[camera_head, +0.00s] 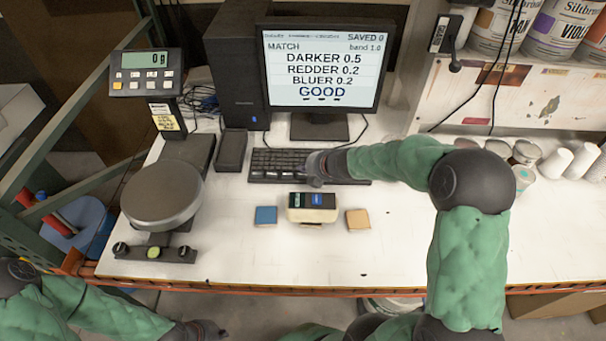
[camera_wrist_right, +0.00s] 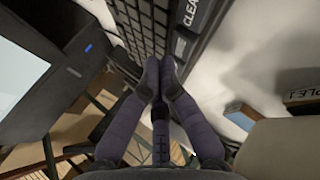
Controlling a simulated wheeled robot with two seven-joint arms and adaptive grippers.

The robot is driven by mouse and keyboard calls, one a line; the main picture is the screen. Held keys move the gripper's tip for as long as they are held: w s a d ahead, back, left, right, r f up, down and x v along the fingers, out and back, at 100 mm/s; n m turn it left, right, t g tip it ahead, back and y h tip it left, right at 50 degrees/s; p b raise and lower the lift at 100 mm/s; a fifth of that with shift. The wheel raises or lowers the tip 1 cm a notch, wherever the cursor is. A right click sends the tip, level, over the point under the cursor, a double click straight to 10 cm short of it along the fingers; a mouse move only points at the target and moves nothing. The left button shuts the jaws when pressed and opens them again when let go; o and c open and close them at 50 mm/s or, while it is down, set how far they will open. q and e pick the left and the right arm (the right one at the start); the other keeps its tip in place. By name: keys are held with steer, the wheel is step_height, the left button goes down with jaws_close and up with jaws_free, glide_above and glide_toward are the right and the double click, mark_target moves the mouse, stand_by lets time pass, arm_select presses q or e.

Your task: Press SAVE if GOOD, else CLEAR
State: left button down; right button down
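The monitor (camera_head: 320,65) reads MATCH, DARKER 0.5, REDDER 0.2, BLUER 0.2 and GOOD, with SAVED 0 at top right. The black keyboard (camera_head: 275,162) lies in front of it; its right part is partly hidden by my right arm. My right gripper (camera_head: 314,169) is over the keyboard. In the right wrist view its fingers (camera_wrist_right: 159,68) are together and empty, close to the keys; contact cannot be told. A large key marked CLEAR (camera_wrist_right: 190,14) shows near the top there. I cannot make out a SAVE label. My left gripper (camera_head: 208,330) hangs low at the bottom edge, its fingers unclear.
A small measuring device (camera_head: 312,215) stands between a blue tile (camera_head: 266,215) and an orange tile (camera_head: 357,219). A scale (camera_head: 162,195) with its display (camera_head: 146,72) is at left. Several white cups (camera_head: 555,163) stand at right. The table's front is clear.

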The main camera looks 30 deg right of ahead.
steer(key=shift+f, duration=0.15)
stand_by(0.4)
steer(key=shift+f+b, duration=0.25)
steer(key=shift+b, duration=0.1)
steer(key=shift+f, duration=0.3)
stand_by(0.5)
steer(key=shift+s+a+f+b, duration=0.15)
steer(key=shift+s+f+b, duration=0.05)
steer(key=shift+f+b, duration=0.4)
steer(key=shift+r, duration=0.1)
stand_by(0.4)
steer(key=shift+r+p, duration=0.7)
steer(key=shift+p, duration=0.05)
steer(key=shift+r, duration=0.2)
steer(key=shift+r, duration=0.1)
